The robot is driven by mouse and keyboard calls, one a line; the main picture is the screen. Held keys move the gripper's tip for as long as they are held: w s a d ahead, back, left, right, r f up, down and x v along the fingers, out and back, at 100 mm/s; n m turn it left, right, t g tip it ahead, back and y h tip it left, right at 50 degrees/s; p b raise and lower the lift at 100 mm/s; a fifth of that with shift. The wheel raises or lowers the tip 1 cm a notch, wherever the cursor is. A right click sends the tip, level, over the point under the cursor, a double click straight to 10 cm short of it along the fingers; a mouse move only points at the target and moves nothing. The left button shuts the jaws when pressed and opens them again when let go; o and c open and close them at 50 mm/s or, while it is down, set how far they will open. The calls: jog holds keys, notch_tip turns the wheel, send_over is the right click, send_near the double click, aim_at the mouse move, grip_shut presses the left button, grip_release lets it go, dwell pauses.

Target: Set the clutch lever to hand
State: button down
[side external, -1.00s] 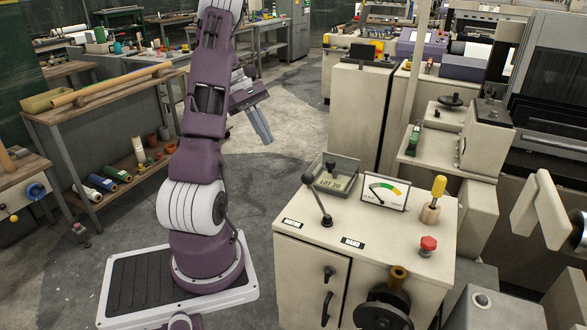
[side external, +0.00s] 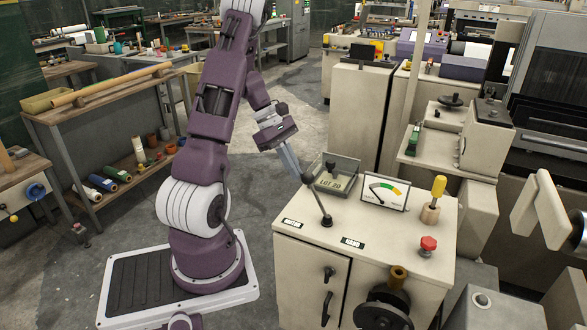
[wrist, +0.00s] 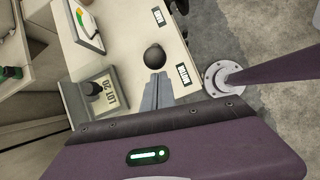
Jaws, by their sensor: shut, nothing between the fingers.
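The clutch lever (side external: 317,201) is a dark rod with a round black knob, standing on the cream cabinet top (side external: 385,232). It leans up and left, toward the side of the MOTOR label (side external: 292,223). The HAND label (side external: 353,242) lies to the right of the lever's base. My gripper (side external: 296,176) is shut and empty, its fingertips just left of the knob. In the wrist view the closed fingers (wrist: 158,84) point at the black knob (wrist: 154,57), right beside it. I cannot tell whether they touch.
A LOT 20 tray (side external: 338,177) stands behind the lever, close to my fingers. A gauge plate (side external: 384,192), a yellow-handled tool (side external: 437,187) and a red button (side external: 428,244) are further right on the top. A handwheel (side external: 383,312) sits on the cabinet front.

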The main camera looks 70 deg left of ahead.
dwell(0.3)
jog(key=w+d+r+g+y, duration=0.2)
jog(key=w+d+g+y, duration=0.5)
jog(key=w+d, duration=0.4)
jog(key=shift+w+d+r, duration=0.25)
jog(key=shift+d+r, duration=0.05)
dwell(0.5)
notch_tip(320, 180, up, 12)
jog(key=w, duration=0.1)
jog(key=shift+w+a+y, duration=0.15)
jog(key=shift+a+y, duration=0.15)
dwell(0.4)
jog(key=shift+f, duration=0.1)
